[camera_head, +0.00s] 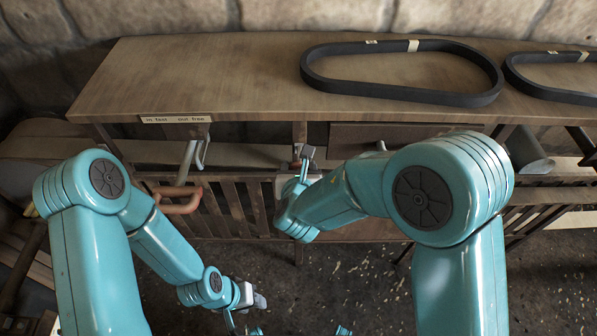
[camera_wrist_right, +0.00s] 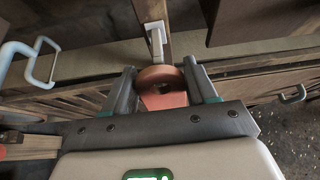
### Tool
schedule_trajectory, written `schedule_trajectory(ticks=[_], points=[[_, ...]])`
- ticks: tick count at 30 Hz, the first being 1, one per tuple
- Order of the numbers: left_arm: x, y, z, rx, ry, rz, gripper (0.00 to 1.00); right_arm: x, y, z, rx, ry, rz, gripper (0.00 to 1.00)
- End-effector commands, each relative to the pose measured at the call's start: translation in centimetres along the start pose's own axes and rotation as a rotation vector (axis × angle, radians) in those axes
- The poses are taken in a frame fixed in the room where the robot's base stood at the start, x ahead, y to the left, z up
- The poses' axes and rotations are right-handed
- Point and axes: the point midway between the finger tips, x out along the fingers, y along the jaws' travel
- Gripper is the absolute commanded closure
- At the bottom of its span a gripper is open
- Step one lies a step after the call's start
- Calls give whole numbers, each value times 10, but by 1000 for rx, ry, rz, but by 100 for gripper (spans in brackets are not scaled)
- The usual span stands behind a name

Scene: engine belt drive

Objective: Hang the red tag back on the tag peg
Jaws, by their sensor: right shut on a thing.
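My right gripper (camera_wrist_right: 165,80) is shut on the red tag (camera_wrist_right: 172,99), which has a rounded brownish-red top with a hole. The fingers stand on either side of the tag. The pale tag peg (camera_wrist_right: 156,38) sticks out from a wooden post just beyond the tag's top; I cannot tell whether they touch. In the head view the right gripper (camera_head: 297,172) is at the bench front, with a small reddish part of the tag (camera_head: 296,164) showing. My left gripper (camera_head: 246,318) hangs low over the floor, partly cut off; its jaws are unclear.
The wooden bench (camera_head: 220,75) carries a black belt (camera_head: 400,92) and a second belt (camera_head: 550,88). A label strip (camera_head: 176,119) is on its front edge. Pale hooks (camera_head: 188,160) and a brown handle (camera_head: 180,207) stick out left of the right gripper. Slatted shelving lies below.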

Motion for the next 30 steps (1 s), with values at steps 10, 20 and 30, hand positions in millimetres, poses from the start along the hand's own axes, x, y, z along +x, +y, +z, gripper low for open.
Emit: schedule_trajectory(ticks=[10,20,30], points=[[-12,4,0,0,0,0,57,20,0,12,1,0,0,72],[-10,4,0,0,0,0,57,42,0,17,1,-2,0,72],[-1,0,0,0,0,0,57,48,0,23,0,-2,0,72]])
